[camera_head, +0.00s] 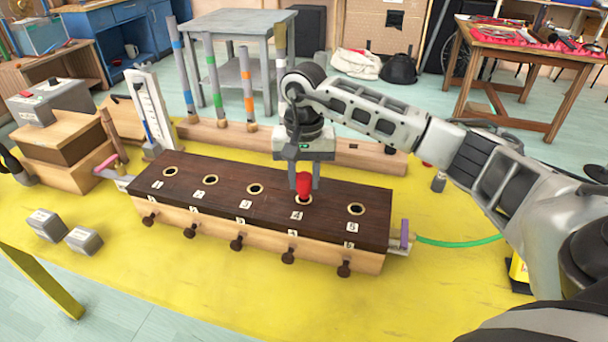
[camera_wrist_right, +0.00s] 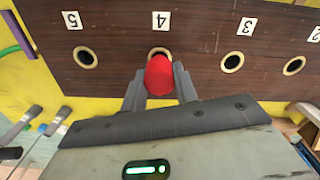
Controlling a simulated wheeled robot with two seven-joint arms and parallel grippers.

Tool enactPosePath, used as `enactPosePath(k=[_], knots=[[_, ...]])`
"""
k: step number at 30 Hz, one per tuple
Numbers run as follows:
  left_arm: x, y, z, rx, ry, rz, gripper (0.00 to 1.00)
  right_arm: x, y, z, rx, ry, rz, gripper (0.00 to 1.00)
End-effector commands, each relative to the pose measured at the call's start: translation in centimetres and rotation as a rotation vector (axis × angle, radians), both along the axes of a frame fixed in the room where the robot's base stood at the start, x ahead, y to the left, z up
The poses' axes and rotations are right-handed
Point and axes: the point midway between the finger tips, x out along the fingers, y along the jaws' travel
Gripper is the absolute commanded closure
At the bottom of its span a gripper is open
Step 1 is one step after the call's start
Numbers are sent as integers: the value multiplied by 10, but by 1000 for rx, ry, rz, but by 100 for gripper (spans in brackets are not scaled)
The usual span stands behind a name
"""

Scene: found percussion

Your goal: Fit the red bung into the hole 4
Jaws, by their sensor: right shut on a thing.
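A dark wooden box (camera_head: 229,197) with a row of brass-ringed holes numbered 1 to 5 stands on the yellow surface. My right gripper (camera_head: 304,183) is over the box at hole 4 (camera_head: 296,200), shut on the red bung (camera_head: 304,186). In the right wrist view the bung (camera_wrist_right: 159,76) sits between the two fingers, and the far rim of hole 4 (camera_wrist_right: 159,51) shows just beyond it. The bung covers most of the hole, so I cannot tell whether its lower end is inside. Holes 1, 2, 3 (camera_wrist_right: 232,63) and 5 (camera_wrist_right: 86,57) look empty. My left gripper is not in view.
Several brown knobs (camera_head: 237,243) stick out of the box's front. Behind it, a wooden rack (camera_head: 235,138) holds upright tubes with coloured bands. Two small grey blocks (camera_head: 83,240) lie at the left. A green hose (camera_head: 460,241) runs right from the box. The front yellow area is clear.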

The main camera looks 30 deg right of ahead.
Motion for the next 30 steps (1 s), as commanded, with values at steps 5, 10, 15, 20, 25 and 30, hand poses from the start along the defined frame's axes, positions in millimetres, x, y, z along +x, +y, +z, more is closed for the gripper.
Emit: enactPosePath(k=[5, 10, 15, 20, 25, 30], knots=[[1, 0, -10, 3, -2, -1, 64, 0, 0, -7, 0, 0, -1, 93], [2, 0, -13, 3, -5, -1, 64, 0, 0, -11, 0, -1, -1, 93], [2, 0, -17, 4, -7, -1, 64, 0, 0, -16, 0, -1, -1, 93], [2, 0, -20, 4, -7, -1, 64, 0, 0, -21, 0, -1, -1, 93], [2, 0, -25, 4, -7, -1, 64, 0, 0, -25, 1, -1, -1, 93], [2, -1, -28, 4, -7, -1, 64, 0, 0, -30, 1, -1, -1, 93]])
